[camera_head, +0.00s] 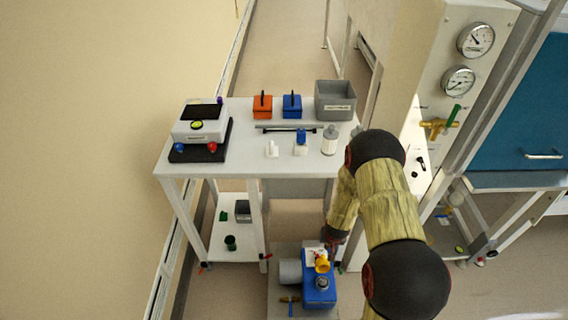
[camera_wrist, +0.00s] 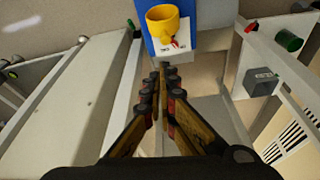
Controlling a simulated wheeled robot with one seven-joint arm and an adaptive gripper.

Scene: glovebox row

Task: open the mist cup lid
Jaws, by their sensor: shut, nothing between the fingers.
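A blue pump-like unit (camera_head: 319,293) stands low beside the white table, with a yellow cup-shaped part (camera_head: 322,266) on its top. I take this part to be the mist cup; I cannot tell whether its lid is open or closed. In the head view my gripper (camera_head: 332,240) is just above the unit, partly hidden by my arm.
The white table (camera_head: 230,165) holds an instrument (camera_head: 201,130), an orange box (camera_head: 262,106), a blue box (camera_head: 292,105) and a grey bin (camera_head: 335,99). A gauge panel (camera_head: 450,60) stands at right.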

